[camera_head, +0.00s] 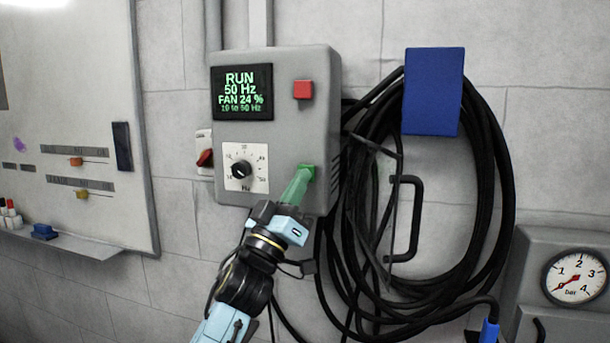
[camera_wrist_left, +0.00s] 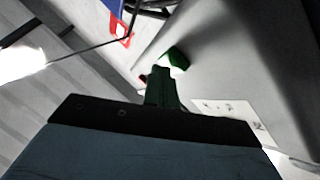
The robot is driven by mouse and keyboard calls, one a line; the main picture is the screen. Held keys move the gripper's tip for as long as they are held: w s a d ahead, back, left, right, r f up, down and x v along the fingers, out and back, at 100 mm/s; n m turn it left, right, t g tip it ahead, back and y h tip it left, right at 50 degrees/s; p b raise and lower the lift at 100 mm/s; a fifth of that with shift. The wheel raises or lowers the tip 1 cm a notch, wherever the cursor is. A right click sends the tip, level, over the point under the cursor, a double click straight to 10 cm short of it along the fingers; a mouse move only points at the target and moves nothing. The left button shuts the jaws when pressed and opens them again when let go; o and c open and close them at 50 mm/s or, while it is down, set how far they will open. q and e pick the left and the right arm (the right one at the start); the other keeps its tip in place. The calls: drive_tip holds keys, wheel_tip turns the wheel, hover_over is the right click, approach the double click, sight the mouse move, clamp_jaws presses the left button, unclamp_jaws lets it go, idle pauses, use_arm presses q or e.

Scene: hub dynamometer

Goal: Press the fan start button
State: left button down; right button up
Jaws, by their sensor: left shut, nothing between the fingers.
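The grey fan control box (camera_head: 325,110) hangs on the wall. Its screen (camera_head: 241,92) reads RUN, 50 Hz, FAN 24 %. The green start button (camera_head: 308,172) is at its lower right, and a red button (camera_head: 303,90) is above it. A dial (camera_head: 243,169) is at its lower left. My left gripper (camera_head: 301,178) is shut and empty, its green-tinted fingertips at the green button; whether they touch cannot be told. In the left wrist view the green button (camera_wrist_left: 178,58) shows just past the shut fingertips (camera_wrist_left: 160,70). My right gripper is not in view.
Black cable coils (camera_head: 485,200) hang from a blue holder (camera_head: 433,91) right of the box. A red switch (camera_head: 205,158) is left of it. A whiteboard (camera_head: 70,130) stands at left, a pressure gauge (camera_head: 575,277) at lower right.

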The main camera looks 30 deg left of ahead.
use_arm(q)
drive_tip(key=shift+s+d, duration=0.1)
drive_tip(key=shift+s, duration=0.45)
drive_tip(key=shift+y, duration=0.3)
drive_tip(key=shift+s+d+p, duration=0.25)
drive_tip(key=shift+s, duration=0.7)
drive_tip(key=shift+s+d+p, duration=0.2)
drive_tip(key=shift+s+p, duration=0.1)
drive_tip(key=shift+s, duration=0.7)
drive_tip(key=shift+s+d+p, duration=0.25)
drive_tip(key=shift+s, duration=0.7)
